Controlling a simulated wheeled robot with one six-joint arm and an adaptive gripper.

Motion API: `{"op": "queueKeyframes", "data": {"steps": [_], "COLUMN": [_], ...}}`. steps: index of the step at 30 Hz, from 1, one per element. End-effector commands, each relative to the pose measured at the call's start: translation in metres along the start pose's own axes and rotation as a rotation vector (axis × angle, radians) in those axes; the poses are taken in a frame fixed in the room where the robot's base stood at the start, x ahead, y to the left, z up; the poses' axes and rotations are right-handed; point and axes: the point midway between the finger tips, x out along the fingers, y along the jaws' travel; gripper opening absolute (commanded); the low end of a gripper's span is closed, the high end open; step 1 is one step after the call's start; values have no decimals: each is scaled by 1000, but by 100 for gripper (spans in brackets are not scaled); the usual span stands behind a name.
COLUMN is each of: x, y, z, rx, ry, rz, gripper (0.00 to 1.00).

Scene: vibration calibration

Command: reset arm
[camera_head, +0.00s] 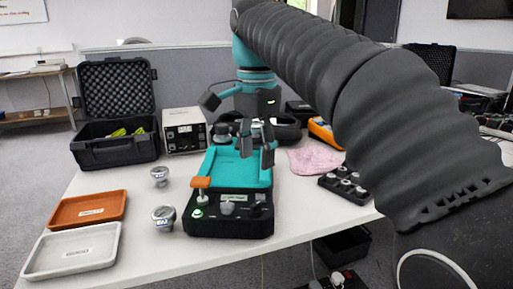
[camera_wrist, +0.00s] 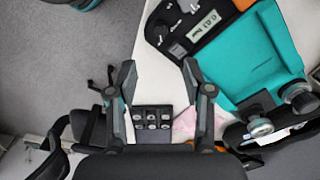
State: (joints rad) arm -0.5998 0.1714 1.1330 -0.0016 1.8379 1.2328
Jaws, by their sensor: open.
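My gripper (camera_head: 258,152) hangs above the teal-topped calibration device in the head view, with its fingers apart. In the wrist view my gripper (camera_wrist: 163,82) is open with nothing between the fingertips. My arm, in a dark ribbed sleeve, fills the right of the head view. The calibration device (camera_head: 229,211) has a black front panel with a display, knobs and a green button; an orange T-shaped piece (camera_head: 200,186) stands at its left. The device's teal surface (camera_wrist: 262,58) also shows in the wrist view. Part of it is hidden behind my gripper.
On the white table (camera_head: 140,255) are an orange tray (camera_head: 70,224), a white tray (camera_head: 50,265), two metal weights (camera_head: 163,217) (camera_head: 159,175), an open black case (camera_head: 95,155), a meter box (camera_head: 185,139), a pink cloth (camera_head: 312,158) and a black holder of round pieces (camera_head: 347,185).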

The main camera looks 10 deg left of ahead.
Motion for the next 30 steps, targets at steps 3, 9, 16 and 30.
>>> {"op": "queueKeyframes", "data": {"steps": [3,9,16,30], "x": [-5,-6,-5,48], "y": [0,0,5,135], "z": [0,0,-3,-52], "rx": [0,0,-8,-253], "ry": [0,0,3,136], "rz": [0,0,-7,-156], "gripper": [51,51,51,51]}}
